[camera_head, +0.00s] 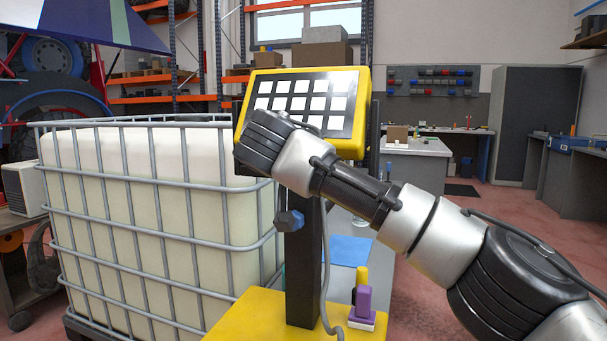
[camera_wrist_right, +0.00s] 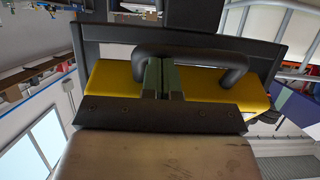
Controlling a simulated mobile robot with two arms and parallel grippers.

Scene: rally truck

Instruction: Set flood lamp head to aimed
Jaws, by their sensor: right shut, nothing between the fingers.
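The flood lamp head (camera_head: 361,88) is yellow with a dark panel of white squares. It sits tilted on a black post (camera_head: 303,262), its panel facing the head camera. In the right wrist view my right gripper (camera_wrist_right: 162,76) is shut and empty, at the dark handle (camera_wrist_right: 205,56) on the yellow lamp housing (camera_wrist_right: 110,82). I cannot tell whether the fingers touch the handle. My left gripper is not in view.
A caged white tank (camera_head: 150,215) stands close on the left. The yellow base (camera_head: 250,318) carries a purple-and-yellow item (camera_head: 363,302) and a hanging cable. A workbench (camera_head: 415,146) and a grey cabinet (camera_head: 528,105) stand behind. Red floor is open at right.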

